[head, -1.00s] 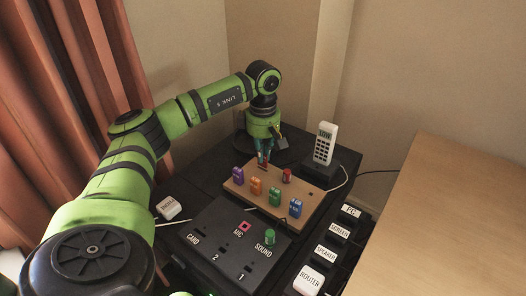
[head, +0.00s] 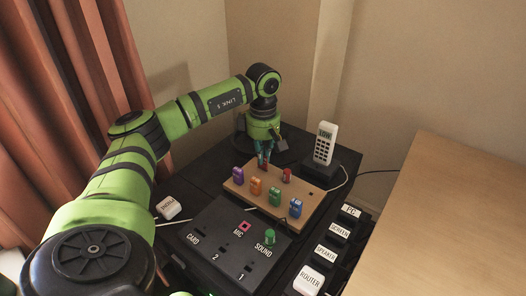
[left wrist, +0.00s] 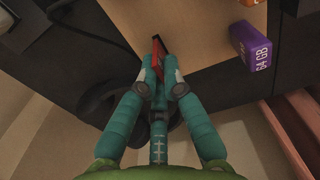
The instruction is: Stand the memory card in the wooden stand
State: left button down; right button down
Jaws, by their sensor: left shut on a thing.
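My left gripper (head: 263,162) is over the back left edge of the wooden stand (head: 236,187). In the left wrist view the gripper (left wrist: 158,78) is shut on a thin red and dark piece, which I take to be the memory card (left wrist: 160,47). The card sticks out past the fingertips, over the edge of the stand (left wrist: 197,32). I cannot tell whether it touches the stand or is in a slot. My right gripper is not in view.
The stand holds purple (head: 238,174), orange (head: 256,186), green (head: 275,196), blue (head: 295,208) and red (head: 287,175) pieces. A black panel (head: 215,232) with labelled slots lies in front. A white phone (head: 325,143) stands to the right, labelled sockets (head: 339,232) below it.

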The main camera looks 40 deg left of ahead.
pick_arm(q)
jog(key=shift+f+b, duration=0.45)
jog(key=shift+f, duration=0.5)
dwell(0.6)
jog(key=c, duration=1.3)
grip_release()
notch_tip(320, 180, up, 12)
